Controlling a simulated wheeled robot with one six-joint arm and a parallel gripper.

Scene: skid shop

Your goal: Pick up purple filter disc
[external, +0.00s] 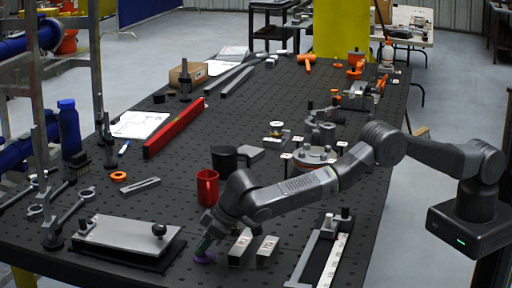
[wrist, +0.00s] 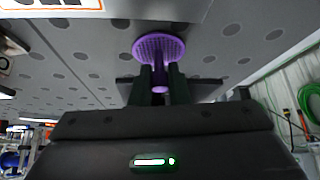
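The purple filter disc (wrist: 159,46) is a round, perforated plate with a short purple stem, seen ahead of my gripper in the wrist view. In the external view the disc (external: 203,258) shows as a small purple patch at the table's near edge, under my gripper. My gripper (wrist: 160,82) has its two dark fingers on either side of the stem, with no clear gap between them and it. In the external view my gripper (external: 204,244) points down, low over the table. The disc is at or very near the table surface; I cannot tell if it touches.
Two metal blocks (external: 240,247) stand just right of my gripper. A red mug (external: 207,187) and a black cylinder (external: 224,158) stand behind it. A metal plate on a dark base (external: 122,240) lies to the left. The perforated table (external: 180,215) is bare between them.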

